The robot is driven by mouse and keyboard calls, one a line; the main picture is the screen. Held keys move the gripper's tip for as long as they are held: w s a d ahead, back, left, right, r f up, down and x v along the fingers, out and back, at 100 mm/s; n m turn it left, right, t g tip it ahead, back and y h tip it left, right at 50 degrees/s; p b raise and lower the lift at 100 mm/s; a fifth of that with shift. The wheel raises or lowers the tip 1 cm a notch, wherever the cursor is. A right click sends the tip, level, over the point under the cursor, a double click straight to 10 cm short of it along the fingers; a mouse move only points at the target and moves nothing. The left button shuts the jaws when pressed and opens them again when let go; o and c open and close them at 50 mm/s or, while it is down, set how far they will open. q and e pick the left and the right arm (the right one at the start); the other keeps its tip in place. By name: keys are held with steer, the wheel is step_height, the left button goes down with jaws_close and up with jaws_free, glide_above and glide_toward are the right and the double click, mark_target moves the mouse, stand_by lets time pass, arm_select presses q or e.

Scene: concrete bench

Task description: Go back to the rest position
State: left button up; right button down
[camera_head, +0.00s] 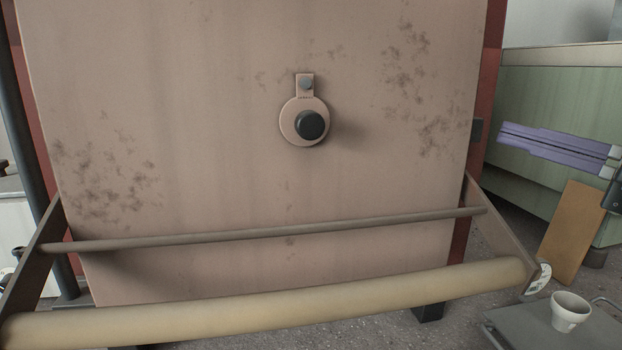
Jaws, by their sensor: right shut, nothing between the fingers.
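My right gripper (503,134) reaches in from the right edge with its long purple fingers pointing left. The fingers lie together, shut, with nothing between them. It appears in front of the green cabinet, to the right of the large pinkish panel, and looks clear of other things. My left gripper is not in view.
The stained pinkish panel (210,130) fills the middle and carries a black knob (310,125). A thin bar (270,234) and a thick tan roller (270,305) cross its front. A white cup (570,312) stands on a grey platform (520,328). An orange-brown board (572,232) leans at right.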

steer(key=s+a+m+g+h+p, duration=0.3)
steer(key=s+m+g+h+p, duration=0.3)
steer(key=s+m+p, duration=0.6)
steer(key=s+a+m+g+h+p, duration=0.4)
steer(key=s+m+p, duration=0.45)
steer(key=s, duration=0.65)
arm_select(q)
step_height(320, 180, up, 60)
steer(key=p, duration=3.6)
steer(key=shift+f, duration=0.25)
arm_select(e)
step_height(320, 180, up, 38)
steer(key=g+h, duration=0.1)
steer(key=shift+s+d+f+g, duration=0.15)
steer(key=shift+s+d+g, duration=0.2)
steer(key=shift+s+g, duration=0.1)
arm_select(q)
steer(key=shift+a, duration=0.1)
